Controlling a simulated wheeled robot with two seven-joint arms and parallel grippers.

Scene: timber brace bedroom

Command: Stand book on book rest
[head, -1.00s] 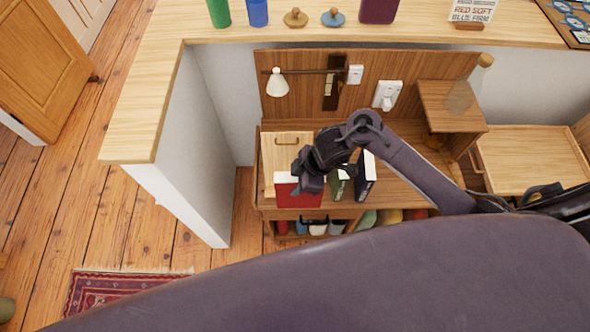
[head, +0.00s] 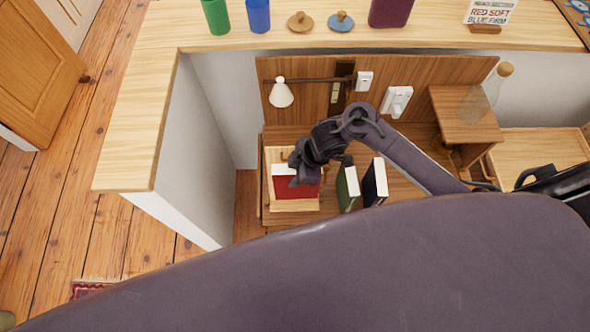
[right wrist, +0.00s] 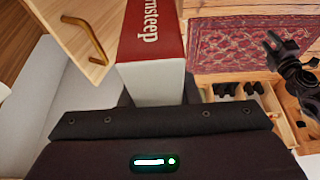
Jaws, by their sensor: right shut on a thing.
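A red book (head: 302,190) with white page edges is in my right gripper (head: 297,172), which is shut on it. In the right wrist view the red book (right wrist: 152,35) shows white lettering on its spine. The book rest (head: 294,206), a pale wooden board with a brass handle, is directly behind and below the book in the head view. The rest (right wrist: 68,22) is left of the book in the right wrist view. I cannot tell whether the book touches it. My left gripper (right wrist: 274,44) seems to be the dark part at the right wrist view's edge; its jaws are unclear.
A green book (head: 348,188) and a dark blue book (head: 375,182) stand right of the red book. A white lamp (head: 281,93) hangs above the rest. A pale ledge (head: 135,120) and its wall bound the left side. A small wooden shelf (head: 465,112) is at right.

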